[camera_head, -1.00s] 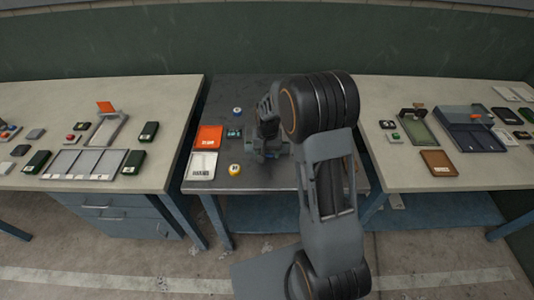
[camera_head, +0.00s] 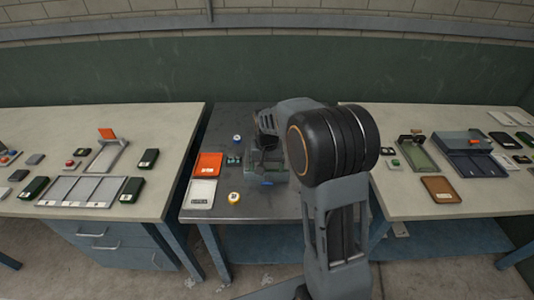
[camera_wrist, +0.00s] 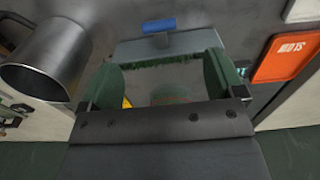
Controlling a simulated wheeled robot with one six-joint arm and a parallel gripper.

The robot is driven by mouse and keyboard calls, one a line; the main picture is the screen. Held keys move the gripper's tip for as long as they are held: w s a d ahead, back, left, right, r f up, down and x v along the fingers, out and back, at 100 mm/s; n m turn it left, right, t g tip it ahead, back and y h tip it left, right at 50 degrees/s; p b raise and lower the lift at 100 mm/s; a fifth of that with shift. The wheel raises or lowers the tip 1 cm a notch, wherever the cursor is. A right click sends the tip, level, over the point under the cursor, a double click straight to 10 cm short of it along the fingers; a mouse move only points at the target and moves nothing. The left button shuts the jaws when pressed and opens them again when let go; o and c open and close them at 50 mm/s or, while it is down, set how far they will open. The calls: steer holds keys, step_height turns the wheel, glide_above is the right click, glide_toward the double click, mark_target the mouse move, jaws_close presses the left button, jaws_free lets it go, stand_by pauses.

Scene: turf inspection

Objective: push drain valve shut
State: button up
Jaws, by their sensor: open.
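A grey block with a blue handle (camera_wrist: 158,25), which looks like the drain valve, lies past my fingertips in the wrist view. In the head view the blue handle (camera_head: 267,184) shows at the front of the grey fixture on the dark middle table. My gripper (camera_wrist: 163,82) is open, with its two green-padded fingers wide apart and nothing held. Green turf-like bristles edge the block between the fingers. A yellow bit shows by the left finger. In the head view my gripper (camera_head: 264,140) is above the fixture and partly hides it. I cannot tell whether the valve is open or shut.
A metal cylinder (camera_wrist: 45,60) stands close at the left in the wrist view. Side tables hold several small items.

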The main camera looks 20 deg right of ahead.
step_height(320, 180, up, 7)
steer(key=shift+f, duration=0.2)
stand_by(0.6)
steer(key=s+a+r+n+t, duration=0.1)
steer(key=s+t, duration=0.1)
steer(key=s, duration=0.7)
steer(key=s+r+n+t, duration=0.1)
steer(key=s+n+t, duration=0.1)
steer(key=s, duration=0.8)
steer(key=shift+s+a+r+n, duration=0.25)
steer(key=shift+a+r+n, duration=0.05)
steer(key=shift+a+r, duration=0.1)
steer(key=shift+d, duration=0.1)
